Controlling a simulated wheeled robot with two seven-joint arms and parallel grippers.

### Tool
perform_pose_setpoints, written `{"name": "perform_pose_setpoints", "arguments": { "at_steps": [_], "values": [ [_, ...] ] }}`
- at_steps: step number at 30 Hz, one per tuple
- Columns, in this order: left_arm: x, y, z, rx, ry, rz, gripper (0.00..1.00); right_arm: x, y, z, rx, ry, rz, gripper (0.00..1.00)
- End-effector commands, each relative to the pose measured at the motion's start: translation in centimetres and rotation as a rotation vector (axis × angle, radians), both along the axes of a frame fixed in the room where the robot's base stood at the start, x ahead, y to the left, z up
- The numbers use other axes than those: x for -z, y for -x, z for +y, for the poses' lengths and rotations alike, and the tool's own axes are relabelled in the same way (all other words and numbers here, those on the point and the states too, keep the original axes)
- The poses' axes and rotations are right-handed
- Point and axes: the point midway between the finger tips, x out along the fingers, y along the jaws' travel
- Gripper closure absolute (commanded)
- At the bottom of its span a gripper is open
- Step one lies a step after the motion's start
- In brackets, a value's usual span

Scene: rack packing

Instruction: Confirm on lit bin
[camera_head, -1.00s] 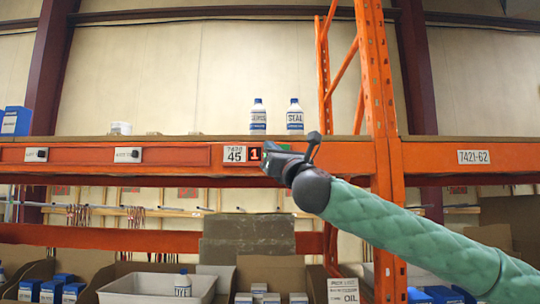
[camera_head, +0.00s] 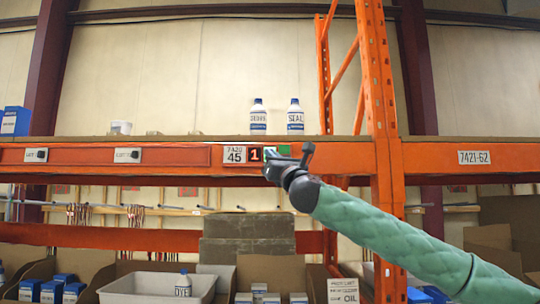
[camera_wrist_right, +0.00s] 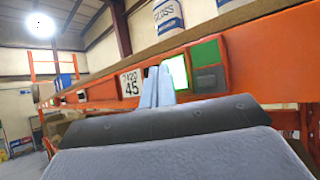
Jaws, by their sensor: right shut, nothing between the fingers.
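The bin module sits on the orange beam, right of the label "7420 45" (camera_head: 235,154). It shows a red lit "1" (camera_head: 255,154) and a green panel (camera_head: 271,151), partly behind my gripper. In the right wrist view a bright green lit panel (camera_wrist_right: 179,72) is partly behind the fingers, with a green square (camera_wrist_right: 206,52) and a dark square (camera_wrist_right: 210,79) right of it. My right gripper (camera_head: 268,171) is shut and empty in front of the module; its fingers (camera_wrist_right: 158,87) are together. I cannot tell whether they touch it. My left gripper is out of view.
Two white and blue bottles (camera_head: 258,118) (camera_head: 295,118) stand on the shelf above the beam. An orange upright (camera_head: 378,90) rises right of the module. Below are a grey tote (camera_head: 150,297), cardboard boxes and blue boxes. The space in front of the beam's left part is clear.

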Motion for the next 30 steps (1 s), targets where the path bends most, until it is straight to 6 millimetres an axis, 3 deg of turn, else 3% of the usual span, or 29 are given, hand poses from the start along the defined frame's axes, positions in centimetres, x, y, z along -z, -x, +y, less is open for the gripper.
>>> {"name": "perform_pose_setpoints", "arguments": {
  "at_steps": [30],
  "values": [
    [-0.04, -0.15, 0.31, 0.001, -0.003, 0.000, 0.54, 0.03, -0.20, 0.00, 0.001, 0.001, 0.000, 1.00]
  ]
}}
